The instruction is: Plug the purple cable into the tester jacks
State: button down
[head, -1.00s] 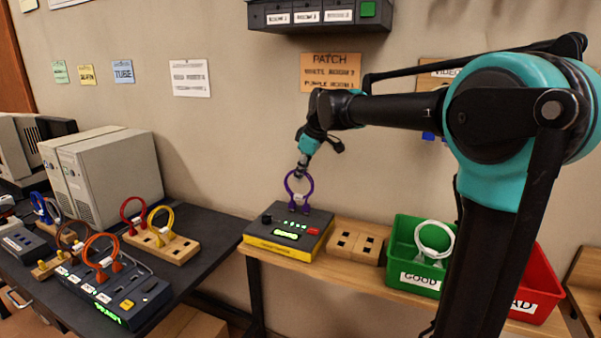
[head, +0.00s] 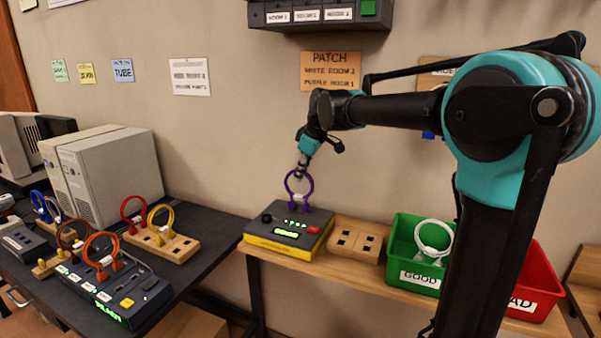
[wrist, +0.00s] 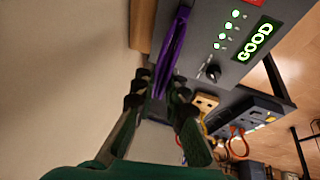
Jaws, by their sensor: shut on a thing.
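The purple cable (head: 312,187) stands upright as a loop over the back of the tester (head: 268,232), a dark box with a yellow base. Its two plug ends are at the tester's top, where the jacks are; they look seated, though the jacks themselves are hidden. My gripper (head: 301,172) is shut on the upper part of the loop from above. In the wrist view the cable (wrist: 175,45) runs from between my fingers to the tester (wrist: 195,35). The tester's display (wrist: 257,40) is lit green and reads GOOD, beside several green lights.
A wooden holder (head: 345,241) with empty slots is right of the tester. Beyond it are a green GOOD bin (head: 412,279) holding a white cable (head: 421,226) and a red bin (head: 536,285). The dark table (head: 207,240) at left holds more cables and a patch box.

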jog(key=shift+f, duration=0.1)
dwell(0.3)
jog(key=c, duration=1.5)
grip_release()
jog(key=shift+o, duration=0.5)
jog(key=o, duration=0.6)
jog(key=shift+c, duration=0.2)
jog(key=v, duration=0.7)
jog(key=shift+r, duration=0.25)
jog(key=shift+s+d, duration=0.1)
